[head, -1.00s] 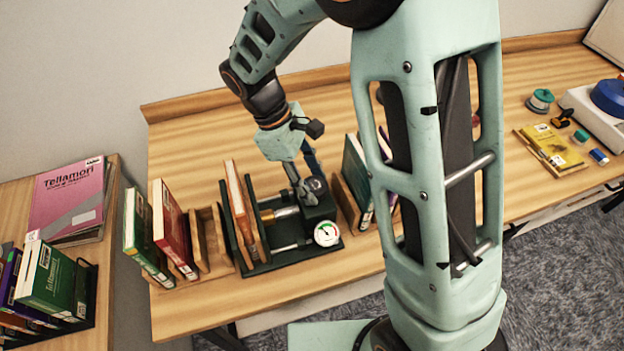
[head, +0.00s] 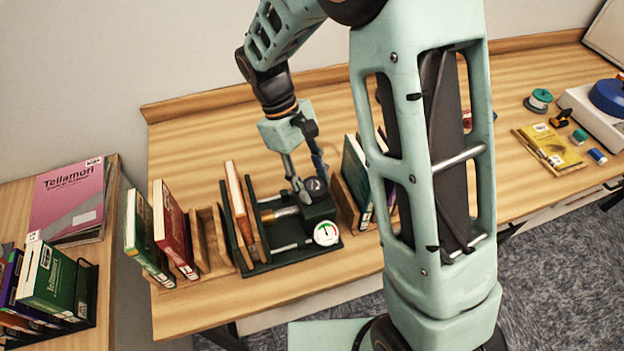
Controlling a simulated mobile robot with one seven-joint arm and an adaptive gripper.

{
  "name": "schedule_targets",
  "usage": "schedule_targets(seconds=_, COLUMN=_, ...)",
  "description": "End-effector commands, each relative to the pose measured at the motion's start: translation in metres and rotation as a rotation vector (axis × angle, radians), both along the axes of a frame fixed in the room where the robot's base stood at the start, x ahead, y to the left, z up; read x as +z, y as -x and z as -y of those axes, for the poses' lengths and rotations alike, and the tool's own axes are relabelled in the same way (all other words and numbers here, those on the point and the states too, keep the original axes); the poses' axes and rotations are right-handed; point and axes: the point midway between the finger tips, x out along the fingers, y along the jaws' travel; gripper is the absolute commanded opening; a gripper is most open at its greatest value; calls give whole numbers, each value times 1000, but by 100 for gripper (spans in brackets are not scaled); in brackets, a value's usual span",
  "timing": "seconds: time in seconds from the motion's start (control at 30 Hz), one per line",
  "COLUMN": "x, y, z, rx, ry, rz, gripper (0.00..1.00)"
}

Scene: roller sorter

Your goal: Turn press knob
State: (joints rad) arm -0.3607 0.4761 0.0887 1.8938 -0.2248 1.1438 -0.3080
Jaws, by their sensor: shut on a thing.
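The press (head: 283,265) is a dark green frame on the wooden table, with metal rods and a dark block at its right end. Its dark round knob (head: 315,187) sits on top of that block. My gripper (head: 312,187) reaches down from above with one finger on each side of the knob and is shut on it. The fingers partly cover the knob. A round gauge (head: 326,233) with a coloured scale faces forward on the block. A book with an orange cover and pale pages (head: 236,201) stands upright in the press's left part.
Wooden holders and upright books, including a red one (head: 174,230), stand left of the press. A green book (head: 355,180) stands close on its right. My arm hides the table's middle. A yellow book (head: 552,147) lies farther right.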

Motion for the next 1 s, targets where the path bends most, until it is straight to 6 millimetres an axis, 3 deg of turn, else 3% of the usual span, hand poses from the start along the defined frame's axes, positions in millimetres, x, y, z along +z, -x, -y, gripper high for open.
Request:
schedule_targets(seconds=0.13, x=1, y=-1, z=0, rx=2, ry=-1, rz=2, gripper=17)
schedule_targets(seconds=0.17, x=1, y=-1, z=0, rx=2, ry=-1, rz=2, gripper=44)
schedule_targets(seconds=0.3, x=0, y=-1, z=0, rx=2, ry=-1, rz=2, gripper=59)
schedule_targets(seconds=0.67, x=5, y=-2, z=-2, rx=3, ry=-2, rz=3, gripper=59)
schedule_targets(seconds=1.0, x=64, y=-18, z=-21, rx=3, ry=-4, rz=6, gripper=59)
